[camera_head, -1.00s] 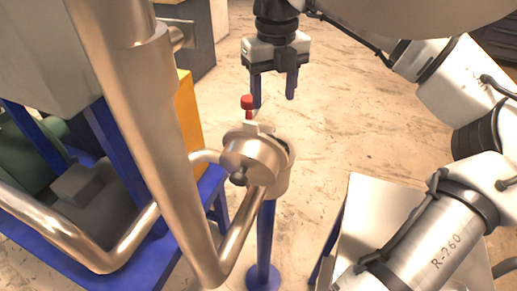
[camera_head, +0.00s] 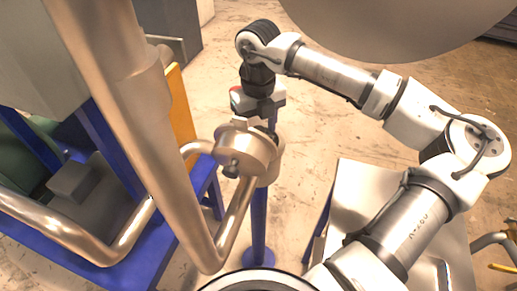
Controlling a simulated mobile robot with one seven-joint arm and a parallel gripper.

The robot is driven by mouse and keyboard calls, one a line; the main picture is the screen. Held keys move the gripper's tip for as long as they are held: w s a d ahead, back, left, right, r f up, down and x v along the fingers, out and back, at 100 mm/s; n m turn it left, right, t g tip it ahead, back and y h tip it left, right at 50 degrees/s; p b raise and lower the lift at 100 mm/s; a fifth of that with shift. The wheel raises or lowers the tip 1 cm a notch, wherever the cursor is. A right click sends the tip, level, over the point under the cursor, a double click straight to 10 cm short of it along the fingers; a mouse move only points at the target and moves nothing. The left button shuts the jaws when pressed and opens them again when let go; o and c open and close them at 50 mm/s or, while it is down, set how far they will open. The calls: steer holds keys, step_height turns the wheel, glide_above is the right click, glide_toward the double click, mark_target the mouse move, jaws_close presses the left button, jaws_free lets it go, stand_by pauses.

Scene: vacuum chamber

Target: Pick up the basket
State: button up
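I cannot make out a clear basket. A small part with a red top (camera_head: 236,89) shows at the upper left edge of my gripper, above the round metal vessel (camera_head: 248,150); whether it belongs to the basket I cannot tell. My gripper (camera_head: 266,117) is low over the back of the vessel's top, pointing down. Its body covers most of the red-topped part. Its fingertips are mostly hidden, so I cannot see whether they are apart or touch anything.
The vessel stands on a blue post (camera_head: 259,225). A thick metal pipe (camera_head: 150,140) rises close on the left, beside a blue frame (camera_head: 105,245) and an orange panel (camera_head: 181,110). A pale box-like surface (camera_head: 350,200) is at the right. Open floor lies behind.

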steer(key=shift+f, duration=0.75)
jaws_close()
